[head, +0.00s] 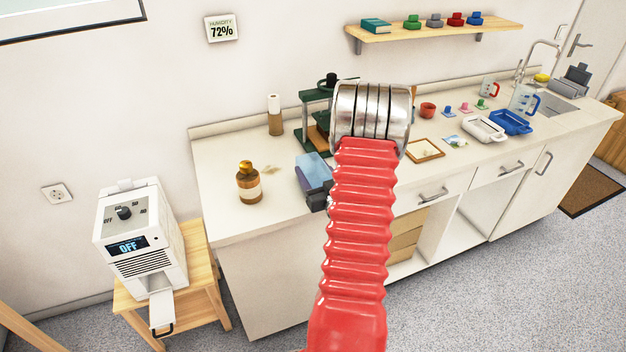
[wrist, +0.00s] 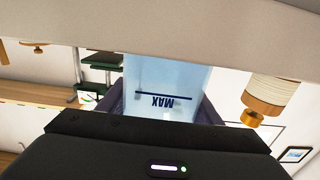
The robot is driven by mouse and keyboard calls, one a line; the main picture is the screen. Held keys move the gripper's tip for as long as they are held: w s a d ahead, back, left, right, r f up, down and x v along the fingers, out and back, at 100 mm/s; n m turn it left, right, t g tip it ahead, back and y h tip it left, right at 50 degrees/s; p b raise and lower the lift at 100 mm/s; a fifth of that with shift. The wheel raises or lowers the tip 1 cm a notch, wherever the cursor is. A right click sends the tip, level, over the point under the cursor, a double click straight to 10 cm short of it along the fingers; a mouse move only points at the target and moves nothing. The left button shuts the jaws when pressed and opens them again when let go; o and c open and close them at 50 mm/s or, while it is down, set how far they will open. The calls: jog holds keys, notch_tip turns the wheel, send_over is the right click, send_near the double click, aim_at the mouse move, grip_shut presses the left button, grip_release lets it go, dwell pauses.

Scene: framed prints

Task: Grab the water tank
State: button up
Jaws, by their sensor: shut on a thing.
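The water tank (wrist: 165,85) is pale blue and see-through, with a dark line and an upside-down "MAX" in the wrist view. It shows in the head view as a blue box (head: 311,168) in front of the counter's green press. My gripper (head: 319,194) is shut on the tank; its dark jaws (wrist: 163,112) lie on both sides of it in the wrist view. My red arm hides part of the gripper. Whether the tank touches the counter, I cannot tell.
A white dehumidifier (head: 143,240) reading "OFF" stands on a wooden stool (head: 204,287) at left, its lower front part (head: 161,309) sticking out. A brown bottle (head: 248,184) stands left of the tank on the counter (head: 228,212).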

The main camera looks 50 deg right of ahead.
jog(key=shift+c, duration=0.8)
jog(key=shift+r, duration=0.1)
notch_tip(320, 180, up, 10)
jog(key=shift+s, duration=0.15)
dwell(0.7)
